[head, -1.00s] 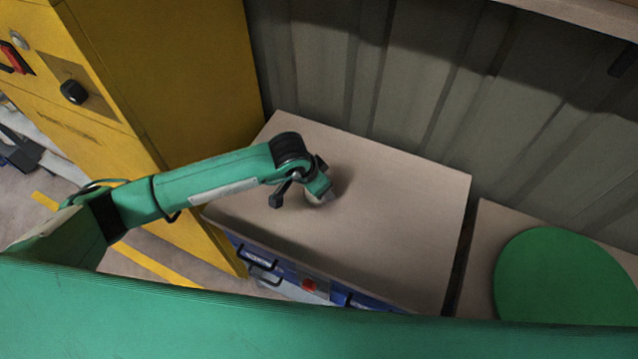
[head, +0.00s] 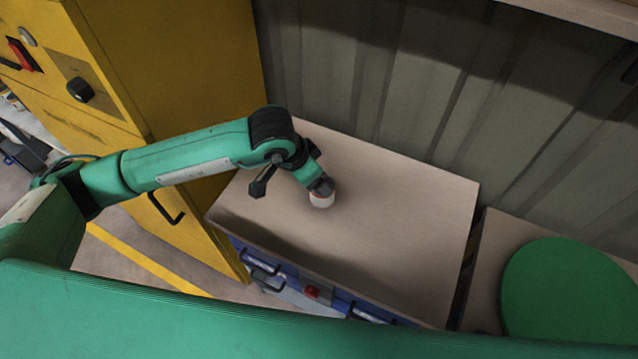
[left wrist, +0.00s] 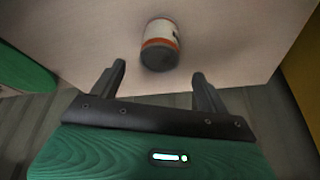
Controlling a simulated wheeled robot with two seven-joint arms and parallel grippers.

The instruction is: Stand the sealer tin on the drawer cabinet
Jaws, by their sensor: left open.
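The sealer tin (head: 322,201) is small and white, and stands on the wooden top of the drawer cabinet (head: 410,230). In the left wrist view the tin (left wrist: 161,45) shows a white body with an orange-red band and a dark end, just beyond the fingertips. My left gripper (head: 320,185) is right by the tin in the head view. In the left wrist view the left gripper (left wrist: 158,72) is open, its fingers apart with nothing between them. The cabinet top (left wrist: 95,35) lies under the tin there. My right gripper is in neither view.
A tall yellow cabinet (head: 170,60) stands at the left of the drawer cabinet. A ribbed metal wall (head: 400,90) is behind. A green disc (head: 570,295) lies on a lower surface at the right. The right part of the cabinet top is clear.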

